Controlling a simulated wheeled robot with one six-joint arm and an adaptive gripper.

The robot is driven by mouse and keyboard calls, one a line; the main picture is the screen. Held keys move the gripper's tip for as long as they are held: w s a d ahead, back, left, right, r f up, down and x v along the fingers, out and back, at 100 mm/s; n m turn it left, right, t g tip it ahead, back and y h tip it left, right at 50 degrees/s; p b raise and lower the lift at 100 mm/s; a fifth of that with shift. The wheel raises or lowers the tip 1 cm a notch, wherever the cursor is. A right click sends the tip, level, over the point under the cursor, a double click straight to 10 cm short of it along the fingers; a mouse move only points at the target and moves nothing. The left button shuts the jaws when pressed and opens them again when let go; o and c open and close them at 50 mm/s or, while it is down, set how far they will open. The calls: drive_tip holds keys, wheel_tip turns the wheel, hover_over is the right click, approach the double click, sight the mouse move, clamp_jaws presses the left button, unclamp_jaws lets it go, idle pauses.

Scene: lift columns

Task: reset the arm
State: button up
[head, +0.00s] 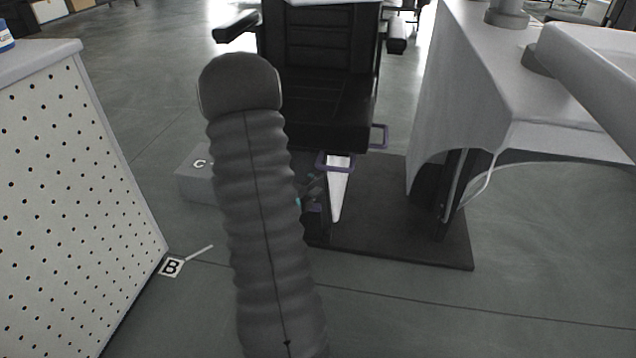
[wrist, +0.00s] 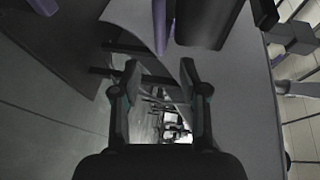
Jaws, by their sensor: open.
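My arm (head: 262,230) in its dark ribbed sleeve rises through the middle of the head view and bends over at the top. My gripper (wrist: 160,78) shows in the wrist view with its two dark fingers apart and nothing held between them. In the head view most of the gripper is hidden behind the sleeve; only a small dark part with a teal spot shows to its right.
A black chair (head: 318,95) stands beyond my arm. A white perforated panel (head: 70,200) is at left, and a grey-covered table (head: 470,100) at right. A dark base plate (head: 400,220) and a grey block marked C (head: 196,180) lie on the floor. Floor at front right is clear.

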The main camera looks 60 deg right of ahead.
sight(334, 170)
drive_tip(key=shift+d, duration=0.1)
drive_tip(key=x, duration=1.2)
drive_tip(key=shift+w+f, duration=0.1)
drive_tip(key=shift+w+a, duration=0.25)
drive_tip(key=shift+w, duration=0.05)
drive_tip(key=shift+s, duration=0.1)
